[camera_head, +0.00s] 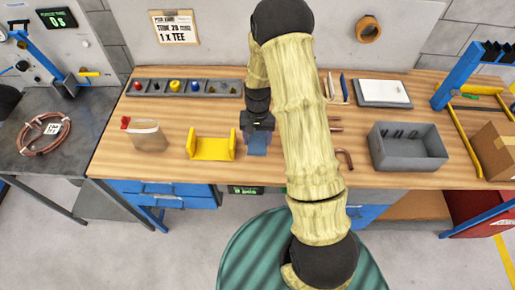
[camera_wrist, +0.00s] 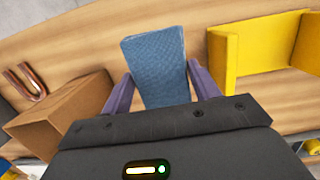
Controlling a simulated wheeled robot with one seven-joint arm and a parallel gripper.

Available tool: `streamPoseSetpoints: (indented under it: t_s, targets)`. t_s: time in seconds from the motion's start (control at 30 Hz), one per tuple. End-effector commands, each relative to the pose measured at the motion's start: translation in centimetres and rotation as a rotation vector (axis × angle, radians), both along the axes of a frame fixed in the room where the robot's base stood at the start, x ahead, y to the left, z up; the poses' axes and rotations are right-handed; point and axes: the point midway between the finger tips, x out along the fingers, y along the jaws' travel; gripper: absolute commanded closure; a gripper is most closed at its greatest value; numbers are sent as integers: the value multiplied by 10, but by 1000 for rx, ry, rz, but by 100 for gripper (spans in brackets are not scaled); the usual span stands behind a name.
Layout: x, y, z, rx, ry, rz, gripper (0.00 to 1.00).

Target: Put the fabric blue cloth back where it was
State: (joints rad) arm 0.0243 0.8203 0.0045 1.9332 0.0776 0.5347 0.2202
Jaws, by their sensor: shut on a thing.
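The blue cloth (camera_head: 258,149) is below my gripper (camera_head: 257,140), over the front part of the wooden workbench, just right of the yellow holder (camera_head: 212,146). In the wrist view the cloth (camera_wrist: 155,65) is a flat, textured blue piece between the two purple fingers of my gripper (camera_wrist: 162,92). My gripper is shut on it. The cloth's near end is hidden by the gripper body. I cannot tell whether the cloth touches the bench top. The yellow holder (camera_wrist: 260,48) stands close on the right in the wrist view.
A brown box (camera_wrist: 75,112) and a bent copper tube (camera_wrist: 27,85) are left in the wrist view. A pouch (camera_head: 147,136) stands left of the holder. A button strip (camera_head: 212,88) runs behind. A grey bin (camera_head: 408,158) and white board (camera_head: 382,91) are at right.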

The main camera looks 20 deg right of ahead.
Motion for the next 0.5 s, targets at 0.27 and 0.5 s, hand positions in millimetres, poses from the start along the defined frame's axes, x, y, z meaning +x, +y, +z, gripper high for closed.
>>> streamPoseSetpoints:
  t_s: [0.27,0.5]
  targets:
    - [1,-2,-25,0,-2,-4,60]
    - [1,-5,-25,0,-2,-9,60]
